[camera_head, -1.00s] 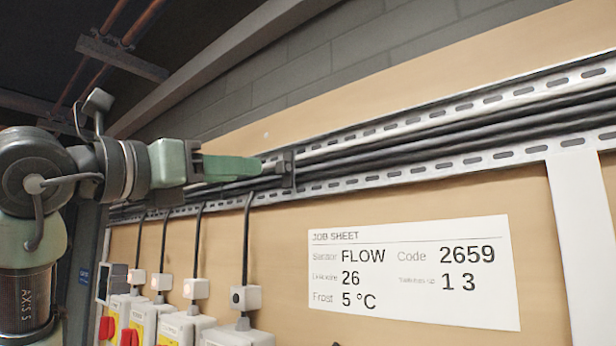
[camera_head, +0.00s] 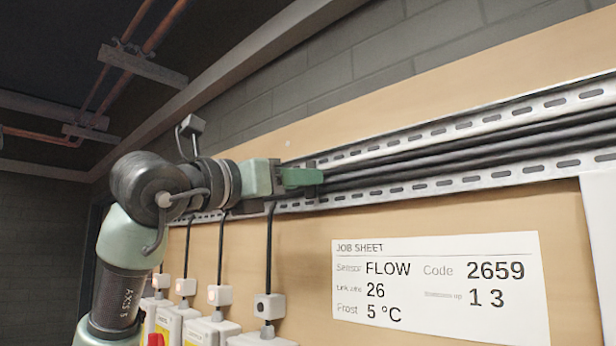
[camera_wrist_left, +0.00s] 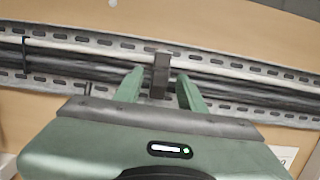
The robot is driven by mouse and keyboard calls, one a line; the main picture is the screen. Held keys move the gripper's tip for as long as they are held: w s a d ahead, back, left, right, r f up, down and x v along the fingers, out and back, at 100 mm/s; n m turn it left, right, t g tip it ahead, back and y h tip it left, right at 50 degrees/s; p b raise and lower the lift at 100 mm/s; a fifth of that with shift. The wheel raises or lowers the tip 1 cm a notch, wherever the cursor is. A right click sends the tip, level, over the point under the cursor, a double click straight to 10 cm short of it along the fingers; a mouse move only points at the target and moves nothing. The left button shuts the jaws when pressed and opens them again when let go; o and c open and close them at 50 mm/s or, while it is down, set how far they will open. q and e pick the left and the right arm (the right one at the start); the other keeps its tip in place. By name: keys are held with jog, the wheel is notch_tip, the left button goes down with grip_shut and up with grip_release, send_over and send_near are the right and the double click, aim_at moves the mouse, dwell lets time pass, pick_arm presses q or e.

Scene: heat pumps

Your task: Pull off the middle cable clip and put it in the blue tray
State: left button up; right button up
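A dark cable clip (camera_wrist_left: 160,76) sits across the black cable bundle on the slotted metal tray; only its top edge (camera_head: 311,164) shows in the head view. My left gripper (camera_wrist_left: 160,84) is open, one green finger on each side of the clip's lower part. In the head view the left gripper (camera_head: 318,178) overlaps the clip and hides most of it. I cannot tell whether the fingers touch it. Another thin dark clip (camera_wrist_left: 25,52) crosses the cables at far left in the wrist view. The blue tray and my right gripper are not in view.
The slotted cable tray (camera_head: 440,183) runs along a wooden board. A job sheet (camera_head: 440,285) is fixed below it. Several grey switch boxes (camera_head: 205,330) with cables stand at lower left. A white vertical duct (camera_head: 603,230) is at right.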

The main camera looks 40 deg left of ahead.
pick_arm(q)
jog(key=shift+w, duration=0.1)
grip_shut()
dwell(0.3)
jog(key=r+v, duration=0.1)
jog(key=v, duration=0.6)
jog(key=shift+s+r, duration=0.2)
jog(key=shift+s, duration=0.2)
dwell(0.4)
